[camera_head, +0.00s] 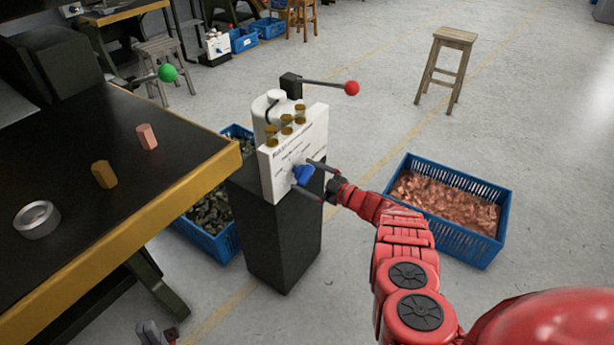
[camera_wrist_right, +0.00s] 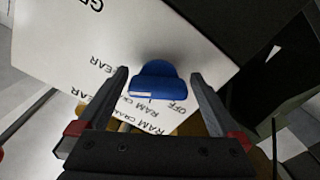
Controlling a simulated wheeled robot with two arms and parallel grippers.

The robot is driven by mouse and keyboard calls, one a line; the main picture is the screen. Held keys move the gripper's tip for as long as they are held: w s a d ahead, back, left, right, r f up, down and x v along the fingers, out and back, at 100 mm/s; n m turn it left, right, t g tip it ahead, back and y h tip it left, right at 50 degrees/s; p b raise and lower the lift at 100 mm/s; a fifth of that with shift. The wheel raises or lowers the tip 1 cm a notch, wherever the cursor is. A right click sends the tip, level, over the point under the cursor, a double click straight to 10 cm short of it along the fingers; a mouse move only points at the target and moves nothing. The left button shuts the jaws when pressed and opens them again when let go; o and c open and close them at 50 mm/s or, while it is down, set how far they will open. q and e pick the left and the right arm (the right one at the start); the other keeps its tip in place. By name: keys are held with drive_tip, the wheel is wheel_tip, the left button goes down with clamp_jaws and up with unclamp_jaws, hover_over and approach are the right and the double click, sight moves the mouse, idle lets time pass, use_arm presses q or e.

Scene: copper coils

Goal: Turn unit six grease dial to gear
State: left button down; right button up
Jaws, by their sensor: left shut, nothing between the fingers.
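The grease unit (camera_head: 296,150) is a white panel box on a dark pedestal, with a blue dial (camera_head: 303,174) on its front. The dial also shows in the right wrist view (camera_wrist_right: 160,82), its white mark near the printed words "RAM CRANK" and "OFF". A "GEAR" label is printed on the panel too. My right gripper (camera_head: 301,175) is open, with one finger on each side of the dial and visible gaps between fingers and dial. My left gripper (camera_head: 157,334) shows only partly at the bottom edge, shut and empty, away from the unit.
A lever with a red ball (camera_head: 351,88) sticks out above the unit. A black table (camera_head: 75,220) with a yellow edge stands at left, holding a tape roll (camera_head: 37,219) and two small blocks.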

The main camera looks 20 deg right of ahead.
drive_tip(key=shift+s+d+r+p, duration=0.1)
drive_tip(key=shift+s+d+p, duration=0.2)
drive_tip(key=shift+s+d, duration=0.1)
drive_tip(key=p+v, duration=0.2)
drive_tip(key=v, duration=1.4)
drive_tip(key=shift+p, duration=0.35)
drive_tip(key=shift+s, duration=0.15)
